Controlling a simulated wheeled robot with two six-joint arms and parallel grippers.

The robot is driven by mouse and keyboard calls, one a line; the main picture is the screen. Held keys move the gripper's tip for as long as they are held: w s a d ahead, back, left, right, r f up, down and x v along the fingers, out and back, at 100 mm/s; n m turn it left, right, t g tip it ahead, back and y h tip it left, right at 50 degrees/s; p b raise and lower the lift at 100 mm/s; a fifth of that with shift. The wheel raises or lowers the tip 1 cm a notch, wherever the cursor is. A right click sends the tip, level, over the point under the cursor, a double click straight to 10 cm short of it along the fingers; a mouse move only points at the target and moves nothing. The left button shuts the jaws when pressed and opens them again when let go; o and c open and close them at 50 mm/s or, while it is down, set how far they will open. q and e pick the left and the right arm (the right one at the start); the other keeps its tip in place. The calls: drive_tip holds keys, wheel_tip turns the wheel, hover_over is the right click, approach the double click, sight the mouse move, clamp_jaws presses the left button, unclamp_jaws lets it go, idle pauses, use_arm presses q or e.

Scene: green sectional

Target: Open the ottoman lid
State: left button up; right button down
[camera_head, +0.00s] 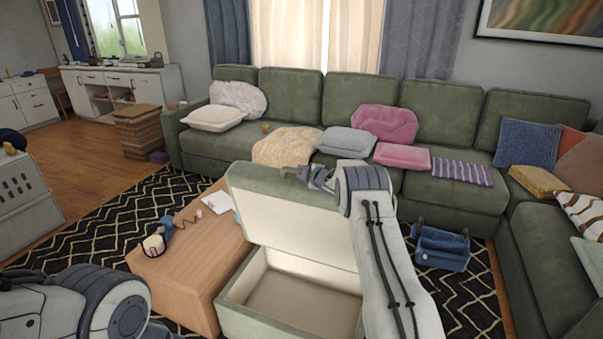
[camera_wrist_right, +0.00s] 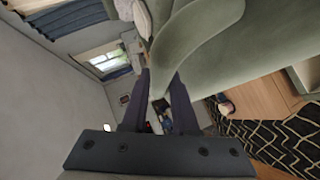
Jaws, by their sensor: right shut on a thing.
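The green ottoman (camera_head: 240,322) stands in front of the sofa with its storage space uncovered. The inside is pale, and the part I see looks empty. Its lid (camera_head: 255,185) is tilted up steeply, with the cream underside facing me. My right gripper (camera_head: 303,174) is at the lid's upper edge, partly hidden by my right arm. In the right wrist view, the two dark fingers (camera_wrist_right: 163,85) are shut on the green lid edge (camera_wrist_right: 200,30). My left arm shows at the lower left, but its gripper is out of the picture.
A wooden coffee table (camera_head: 180,265) with small items stands directly left of the ottoman. The green sofa (camera_head: 455,190) with cushions runs behind and along the right. A blue basket (camera_head: 441,248) sits on the patterned rug (camera_head: 100,220) right of my arm.

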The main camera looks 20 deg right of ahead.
drive_tip(key=c, duration=0.7)
unclamp_jaws()
drive_tip(key=shift+s+d+f, duration=0.15)
drive_tip(key=shift+d+f, duration=0.2)
drive_tip(key=shift+a, duration=0.25)
drive_tip(key=shift+a, duration=0.15)
drive_tip(key=shift+r, duration=0.1)
drive_tip(key=b+v, duration=0.2)
drive_tip(key=v, duration=0.8)
drive_tip(key=shift+s+r, duration=0.2)
